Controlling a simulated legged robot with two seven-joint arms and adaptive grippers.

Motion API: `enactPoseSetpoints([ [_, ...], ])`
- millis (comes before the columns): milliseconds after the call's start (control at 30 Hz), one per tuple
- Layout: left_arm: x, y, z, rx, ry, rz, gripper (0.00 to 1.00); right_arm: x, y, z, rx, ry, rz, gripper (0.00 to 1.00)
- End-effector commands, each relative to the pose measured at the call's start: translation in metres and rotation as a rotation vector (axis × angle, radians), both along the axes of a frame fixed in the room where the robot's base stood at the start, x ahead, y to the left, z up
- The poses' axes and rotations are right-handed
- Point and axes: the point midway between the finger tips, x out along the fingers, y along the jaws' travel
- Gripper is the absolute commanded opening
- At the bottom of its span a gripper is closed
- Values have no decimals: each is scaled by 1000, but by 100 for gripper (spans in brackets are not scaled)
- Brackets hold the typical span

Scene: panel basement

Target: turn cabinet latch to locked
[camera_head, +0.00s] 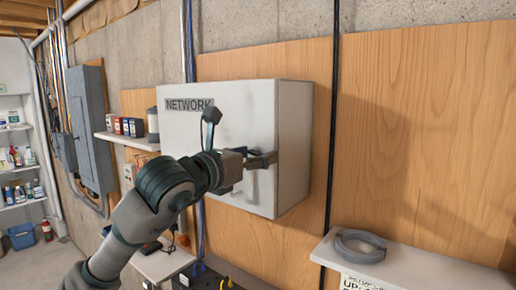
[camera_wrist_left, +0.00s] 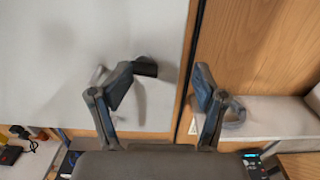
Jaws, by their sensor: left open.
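The white cabinet (camera_head: 285,120) labelled NETWORK hangs on a wooden wall panel, its door closed. My left gripper (camera_head: 264,158) is in front of the right part of the door and hides much of the latch area. In the left wrist view the left gripper (camera_wrist_left: 162,82) is open, its fingers spread apart. A dark latch handle (camera_wrist_left: 147,67) shows beside the left fingertip, against the door; a paler metal piece (camera_wrist_left: 99,75) shows behind that finger. I cannot tell whether the finger touches the handle. My right gripper is out of view.
A white shelf (camera_head: 420,268) with a grey ring (camera_head: 359,246) on it juts out at the lower right. A black cable (camera_head: 333,130) runs down right of the cabinet. A small shelf with boxes (camera_head: 127,127) and a grey electrical panel (camera_head: 90,125) are on the left.

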Motion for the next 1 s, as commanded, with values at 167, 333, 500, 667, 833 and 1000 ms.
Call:
enactPoseSetpoints([
  [167,8,-3,-2,-1,2,-4,58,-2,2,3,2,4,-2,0],
  [333,8,-9,-2,3,2,-3,58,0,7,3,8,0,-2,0],
  [500,7,-14,-2,5,2,-2,30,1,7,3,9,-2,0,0],
  [667,7,-12,-2,3,1,-5,0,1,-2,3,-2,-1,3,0],
  [833,7,-10,-3,4,1,-6,0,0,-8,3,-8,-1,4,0],
  [1000,7,-9,-3,27,-13,-5,0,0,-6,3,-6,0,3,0],
])
